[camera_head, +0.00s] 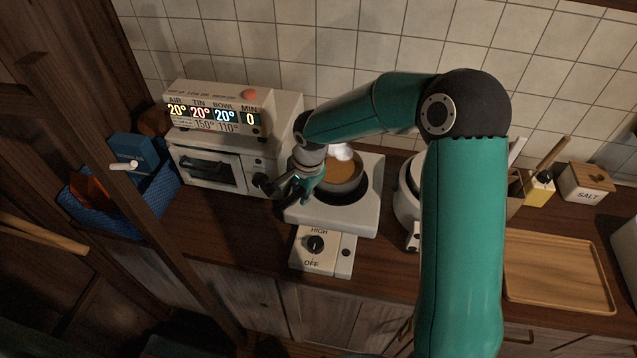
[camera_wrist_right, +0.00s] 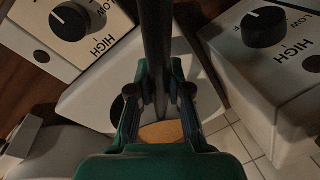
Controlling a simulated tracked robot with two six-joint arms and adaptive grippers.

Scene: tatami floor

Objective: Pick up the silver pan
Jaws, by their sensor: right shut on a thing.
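The silver pan (camera_head: 346,182) is at the white hot plate (camera_head: 350,220), over its dark round burner. It holds something orange-brown, and a white puff shows at its far edge. I cannot tell whether its base touches the burner. My right gripper (camera_head: 300,185) is at the pan's left side, shut on its dark handle. In the right wrist view the handle (camera_wrist_right: 156,45) runs between the fingers of my right gripper (camera_wrist_right: 158,100), and a bit of the orange-brown content shows behind them. My left gripper is out of view.
A white oven (camera_head: 215,165) with a lit display stands left of the hot plate. A blue basket (camera_head: 110,215) is farther left. A white appliance (camera_head: 405,195) is partly hidden behind my right arm. A wooden tray (camera_head: 555,270) and salt box (camera_head: 587,182) are at the right.

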